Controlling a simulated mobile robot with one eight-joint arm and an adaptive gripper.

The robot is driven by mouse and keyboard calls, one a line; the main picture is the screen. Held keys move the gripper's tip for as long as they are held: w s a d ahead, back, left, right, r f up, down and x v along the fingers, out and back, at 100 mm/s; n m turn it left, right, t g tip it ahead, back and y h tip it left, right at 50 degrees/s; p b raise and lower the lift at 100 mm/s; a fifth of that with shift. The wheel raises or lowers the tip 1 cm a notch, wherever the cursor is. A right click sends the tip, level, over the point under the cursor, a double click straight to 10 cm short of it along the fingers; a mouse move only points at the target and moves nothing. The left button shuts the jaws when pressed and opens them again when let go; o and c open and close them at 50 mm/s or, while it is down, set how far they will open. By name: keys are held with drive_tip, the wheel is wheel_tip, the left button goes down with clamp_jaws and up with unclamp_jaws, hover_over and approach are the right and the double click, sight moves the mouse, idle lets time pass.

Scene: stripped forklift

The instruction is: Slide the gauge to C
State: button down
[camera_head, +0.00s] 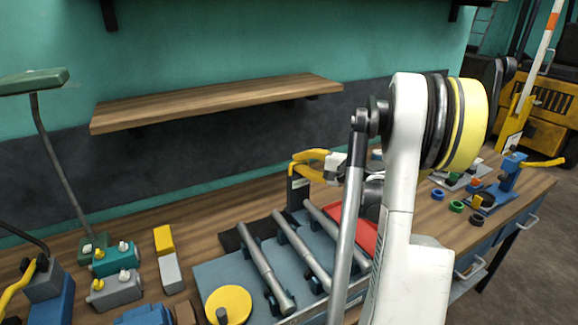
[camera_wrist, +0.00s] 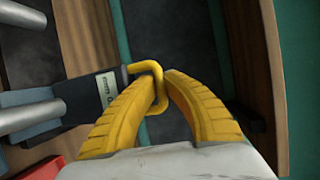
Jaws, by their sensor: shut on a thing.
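The gauge is a dark upright block with a pale label; it shows in the head view (camera_head: 298,193) at the back of a blue-grey plate (camera_head: 215,275), and in the wrist view (camera_wrist: 88,97). A bent yellow handle (camera_wrist: 150,68) comes out of the block. My gripper (camera_wrist: 163,84) is shut on this handle, its yellow fingers on both sides of it. In the head view my gripper (camera_head: 318,168) is partly hidden by my arm. Three grey rods (camera_head: 303,250) lie side by side on the plate in front of the gauge. I can read no letter C.
A red tray (camera_head: 362,237) lies right of the rods, partly behind my arm. A yellow disc (camera_head: 228,304) is on the plate's front left. Coloured blocks (camera_head: 116,259) and a lamp (camera_head: 58,160) stand at left. A wooden shelf (camera_head: 215,103) hangs above the bench.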

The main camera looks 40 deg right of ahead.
drive_tip(key=shift+d, duration=0.15)
drive_tip(key=c, duration=1.8)
unclamp_jaws()
drive_tip(key=shift+d, duration=0.2)
drive_tip(key=shift+a, duration=0.1)
drive_tip(key=shift+s, duration=0.1)
drive_tip(key=v, duration=1.2)
drive_tip(key=shift+a, duration=0.1)
